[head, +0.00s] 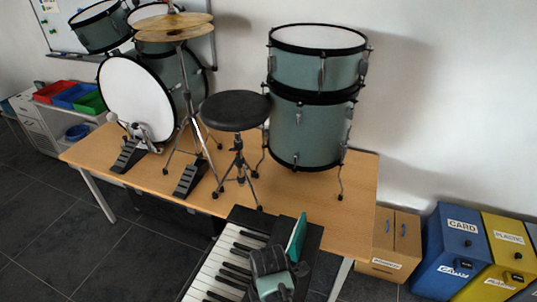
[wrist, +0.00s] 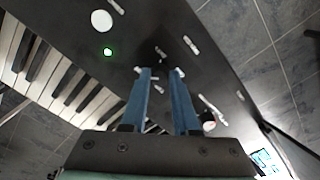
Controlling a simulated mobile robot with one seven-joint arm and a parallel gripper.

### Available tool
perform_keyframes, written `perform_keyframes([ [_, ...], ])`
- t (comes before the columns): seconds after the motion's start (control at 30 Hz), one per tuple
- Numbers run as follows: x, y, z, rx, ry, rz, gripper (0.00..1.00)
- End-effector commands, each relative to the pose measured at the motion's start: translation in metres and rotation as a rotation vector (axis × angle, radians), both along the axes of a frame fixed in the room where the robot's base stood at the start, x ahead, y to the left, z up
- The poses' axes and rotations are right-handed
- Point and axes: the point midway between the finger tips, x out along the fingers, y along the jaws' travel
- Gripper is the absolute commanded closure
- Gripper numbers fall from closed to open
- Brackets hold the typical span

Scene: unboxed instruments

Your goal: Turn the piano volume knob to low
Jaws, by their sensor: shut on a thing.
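The piano (head: 222,268) has white and black keys and a dark casing. It stands at the bottom middle of the head view. In the wrist view its dark panel (wrist: 225,75) crosses the picture. My gripper (wrist: 162,71) has two blue fingers reaching down to this panel. They are shut on a small dark knob (wrist: 160,54), which I take for the volume knob. It is hard to make out against the dark panel, and I cannot tell its setting. Short white marks lie around the fingertips. In the head view my arm hides the fingertips and knob.
A white round button (wrist: 101,20) and a green light (wrist: 107,51) are on the panel. A wooden table (head: 85,152) behind the piano bears drums and a black stool (head: 235,111). Blue (head: 450,250) and yellow (head: 507,255) bins stand at the right.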

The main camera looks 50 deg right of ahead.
Motion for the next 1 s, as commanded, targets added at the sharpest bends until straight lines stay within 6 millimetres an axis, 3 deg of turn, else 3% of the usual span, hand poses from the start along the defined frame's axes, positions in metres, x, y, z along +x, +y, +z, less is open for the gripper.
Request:
perform_keyframes([
  [1.0,0.0005,0.0004,0.0020,0.000,0.001,-0.900,1.00],
])
